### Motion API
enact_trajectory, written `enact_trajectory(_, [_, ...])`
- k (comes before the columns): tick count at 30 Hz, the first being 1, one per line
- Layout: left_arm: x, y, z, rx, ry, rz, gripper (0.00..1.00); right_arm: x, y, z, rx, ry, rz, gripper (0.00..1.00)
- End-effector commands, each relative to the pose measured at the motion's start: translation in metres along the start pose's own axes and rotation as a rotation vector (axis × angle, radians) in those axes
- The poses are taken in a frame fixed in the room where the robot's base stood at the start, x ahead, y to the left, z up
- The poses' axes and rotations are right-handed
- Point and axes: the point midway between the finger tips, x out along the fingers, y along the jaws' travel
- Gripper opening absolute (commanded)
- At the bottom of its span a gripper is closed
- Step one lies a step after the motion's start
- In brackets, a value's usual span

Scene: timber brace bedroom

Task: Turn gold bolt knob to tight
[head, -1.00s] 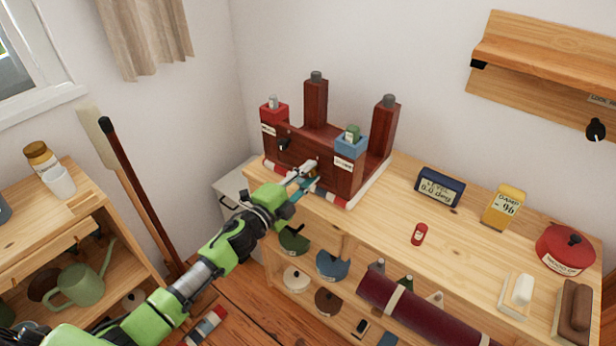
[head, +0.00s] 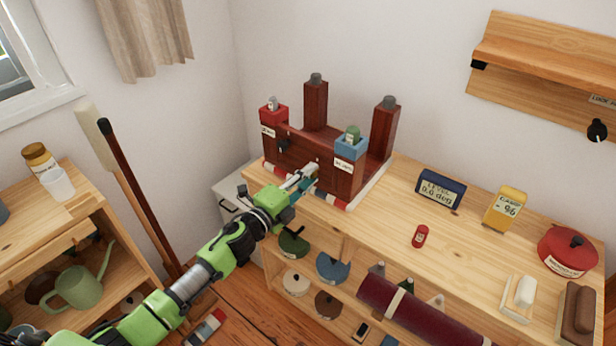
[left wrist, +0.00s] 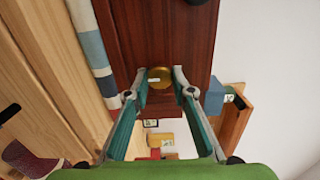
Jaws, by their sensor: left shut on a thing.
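The gold bolt knob (left wrist: 159,77) sits on the face of a dark red wooden frame (left wrist: 180,35), in the upper middle of the left wrist view. My left gripper (left wrist: 160,80) has its two fingertips on either side of the knob and is shut on it. In the head view, my left gripper (head: 312,173) reaches the front of the wooden frame (head: 301,147), and its fingers hide most or all of the knob. A small black knob (head: 284,146) is further left on the same face. My right gripper is not in view.
The frame stands on a wooden bench (head: 455,235), with a red box (head: 272,117) and a blue box (head: 351,146) on its corners. A level display (head: 440,190), yellow damp meter (head: 505,208) and red pot (head: 567,252) stand to the right. A shelf (head: 130,220) is at left.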

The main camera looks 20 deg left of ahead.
Motion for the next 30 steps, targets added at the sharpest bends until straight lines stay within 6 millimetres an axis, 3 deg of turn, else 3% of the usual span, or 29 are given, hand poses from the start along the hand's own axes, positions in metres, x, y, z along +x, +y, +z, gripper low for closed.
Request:
enact_trajectory(1, [0.0, 0.001, -0.001, 0.001, 0.001, 0.001, 0.28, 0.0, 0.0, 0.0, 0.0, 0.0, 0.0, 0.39])
enact_trajectory(3, [0.0, 0.001, -0.001, 0.001, 0.001, 0.001, 0.39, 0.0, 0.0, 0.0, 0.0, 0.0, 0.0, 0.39])
enact_trajectory(16, [-0.007, 0.001, 0.0, -0.001, 0.0, 0.002, 0.39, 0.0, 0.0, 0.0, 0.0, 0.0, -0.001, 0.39])
enact_trajectory(30, [-0.087, 0.002, 0.0, -0.002, 0.0, 0.004, 0.39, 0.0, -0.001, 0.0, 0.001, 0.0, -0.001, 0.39])
